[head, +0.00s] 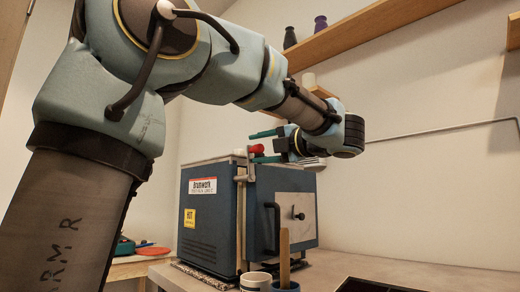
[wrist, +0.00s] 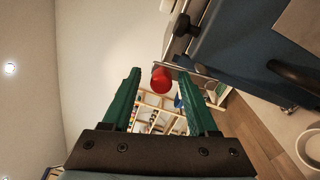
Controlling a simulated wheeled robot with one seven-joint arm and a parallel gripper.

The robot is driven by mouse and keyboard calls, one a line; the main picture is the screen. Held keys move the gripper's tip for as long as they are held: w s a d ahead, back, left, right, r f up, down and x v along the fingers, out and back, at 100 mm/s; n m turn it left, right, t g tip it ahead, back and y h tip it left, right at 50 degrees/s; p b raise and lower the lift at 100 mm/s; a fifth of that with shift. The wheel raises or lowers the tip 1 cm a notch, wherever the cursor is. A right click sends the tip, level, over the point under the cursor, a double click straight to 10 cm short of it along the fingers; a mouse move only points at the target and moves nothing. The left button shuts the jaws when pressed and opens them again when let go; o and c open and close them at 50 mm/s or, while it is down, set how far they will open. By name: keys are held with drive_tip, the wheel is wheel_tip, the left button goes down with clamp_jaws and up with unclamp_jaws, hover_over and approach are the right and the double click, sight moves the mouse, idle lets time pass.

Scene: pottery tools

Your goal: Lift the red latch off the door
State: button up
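The red latch (head: 257,149) sits at the top front edge of the dark blue kiln (head: 212,215). In the wrist view the red latch (wrist: 160,80) is a round red end on a metal bar, near the kiln's edge. My gripper (head: 252,148) has green fingers and reaches in from the right above the kiln. In the wrist view my gripper (wrist: 162,84) is open, one finger on each side of the latch, with visible gaps. The kiln door (head: 290,215) has a black handle and a pale panel with a black knob.
White and blue cups (head: 256,281) stand on the bench in front of the kiln, one holding a wooden stick. A wooden shelf (head: 370,28) with small bottles is on the wall above. The bench (head: 400,268) right of the kiln is partly clear, with a dark tray at its front.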

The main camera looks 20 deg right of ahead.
drive_tip(key=v, duration=1)
drive_tip(key=shift+s+d, duration=0.2)
drive_tip(key=shift+s, duration=0.15)
